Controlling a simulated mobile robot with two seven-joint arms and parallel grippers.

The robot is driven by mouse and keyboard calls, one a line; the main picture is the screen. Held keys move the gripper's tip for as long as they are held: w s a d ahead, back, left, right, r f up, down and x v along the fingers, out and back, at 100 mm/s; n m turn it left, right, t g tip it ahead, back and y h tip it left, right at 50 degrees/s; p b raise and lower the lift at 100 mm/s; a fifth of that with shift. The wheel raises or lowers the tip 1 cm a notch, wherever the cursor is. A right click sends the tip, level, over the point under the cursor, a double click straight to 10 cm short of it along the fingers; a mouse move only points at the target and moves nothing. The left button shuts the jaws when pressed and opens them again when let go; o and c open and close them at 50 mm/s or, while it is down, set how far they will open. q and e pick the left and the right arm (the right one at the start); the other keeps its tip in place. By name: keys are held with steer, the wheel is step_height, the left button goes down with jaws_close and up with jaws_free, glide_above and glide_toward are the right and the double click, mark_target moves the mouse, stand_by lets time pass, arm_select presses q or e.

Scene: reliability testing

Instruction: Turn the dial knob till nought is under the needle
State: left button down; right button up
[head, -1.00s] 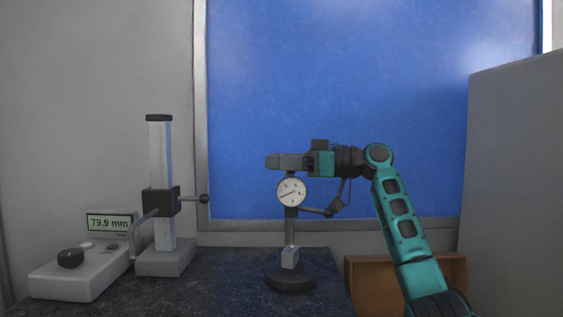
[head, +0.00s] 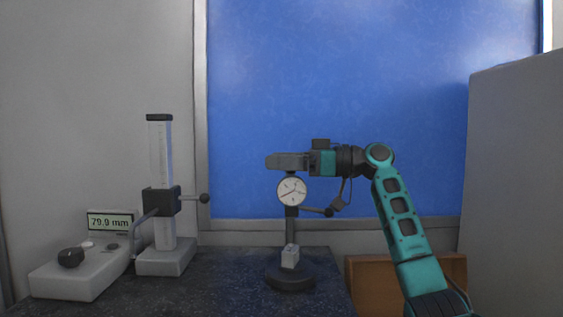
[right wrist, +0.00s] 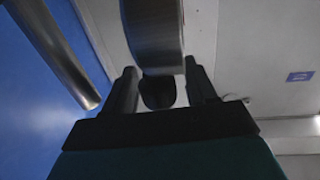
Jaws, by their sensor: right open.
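The dial gauge (head: 291,191) has a round white face with a reddish needle and dark marks, too small to read. It stands upright on a post with a round dark base (head: 290,279). My right gripper (head: 272,161) reaches in from the right, level, just above the dial. In the right wrist view its two fingers (right wrist: 160,72) are apart, one on each side of a dark knob (right wrist: 158,93). The metal rim of the dial (right wrist: 154,38) shows beyond it. I cannot tell whether the fingers touch the knob. My left gripper is out of view.
A height gauge (head: 161,200) with a side handle stands at left, beside a grey readout box (head: 75,276) showing 79.9 mm. A brown wooden box (head: 375,284) is behind my right arm. A grey panel (head: 515,180) closes off the right. The dark bench (head: 225,285) is clear between the stands.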

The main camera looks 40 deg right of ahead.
steer(key=b+v, duration=0.2)
steer(key=v, duration=1)
steer(key=shift+s+d+b, duration=0.3)
steer(key=shift+b, duration=0.05)
stand_by(0.4)
